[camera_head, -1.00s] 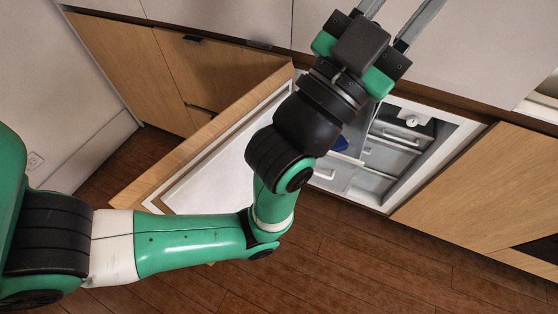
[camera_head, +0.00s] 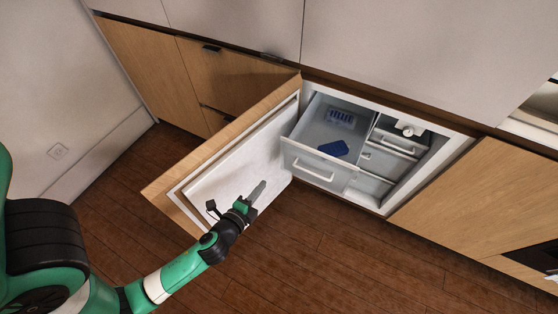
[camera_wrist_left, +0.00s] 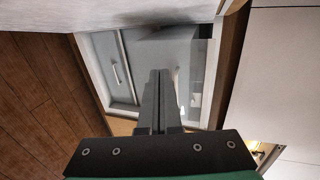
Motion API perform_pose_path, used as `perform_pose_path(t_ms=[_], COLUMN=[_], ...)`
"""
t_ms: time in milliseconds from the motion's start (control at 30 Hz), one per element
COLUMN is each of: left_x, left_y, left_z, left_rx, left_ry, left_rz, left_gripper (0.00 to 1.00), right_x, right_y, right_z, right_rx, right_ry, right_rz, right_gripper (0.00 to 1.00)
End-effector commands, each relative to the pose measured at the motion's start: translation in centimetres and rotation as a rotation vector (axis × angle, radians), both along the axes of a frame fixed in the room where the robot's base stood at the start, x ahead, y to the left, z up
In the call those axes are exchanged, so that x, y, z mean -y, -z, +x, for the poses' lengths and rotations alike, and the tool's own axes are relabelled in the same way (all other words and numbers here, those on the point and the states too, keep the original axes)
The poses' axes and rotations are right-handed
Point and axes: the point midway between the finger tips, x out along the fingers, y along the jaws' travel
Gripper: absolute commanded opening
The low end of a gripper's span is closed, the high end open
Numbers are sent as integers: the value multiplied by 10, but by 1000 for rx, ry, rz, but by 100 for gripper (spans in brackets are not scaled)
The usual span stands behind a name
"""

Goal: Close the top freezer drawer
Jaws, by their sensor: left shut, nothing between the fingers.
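The top freezer drawer (camera_head: 313,170), a pale grey bin with a white bar handle, is pulled out of the open freezer in the head view. A dark blue item (camera_head: 334,148) lies in it. My left gripper (camera_head: 262,186) is shut and empty, in front of the open door's inner face, left of and a little below the drawer front, apart from it. In the left wrist view the closed fingers (camera_wrist_left: 158,78) point toward the grey freezer drawers (camera_wrist_left: 113,65); they cover part of the interior. My right gripper is in neither current view.
The freezer door (camera_head: 225,142) stands wide open to the left of the drawer. Other drawers with handles (camera_head: 398,146) sit inside the freezer to the right. Wooden cabinets flank it. The brown floor (camera_head: 350,255) in front is clear.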

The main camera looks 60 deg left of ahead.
Motion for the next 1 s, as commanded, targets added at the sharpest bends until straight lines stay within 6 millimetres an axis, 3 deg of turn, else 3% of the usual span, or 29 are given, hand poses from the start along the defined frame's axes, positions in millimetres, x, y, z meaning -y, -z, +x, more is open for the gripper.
perform_pose_path(t_ms=[433,600,800,1000], left_x=[-51,-70,-79,-80], left_y=[28,28,28,28], left_z=[65,90,103,104], left_rx=[5,6,4,2], left_ry=[-3,-1,1,1], left_rz=[-1,-1,-2,-1], left_gripper=[0,0,0,0], right_x=[0,0,0,0], right_y=[14,18,21,21], right_z=[0,0,0,0], right_rx=[0,0,0,0], right_ry=[0,0,0,0], right_rz=[0,0,0,0], right_gripper=[50,50,50,50])
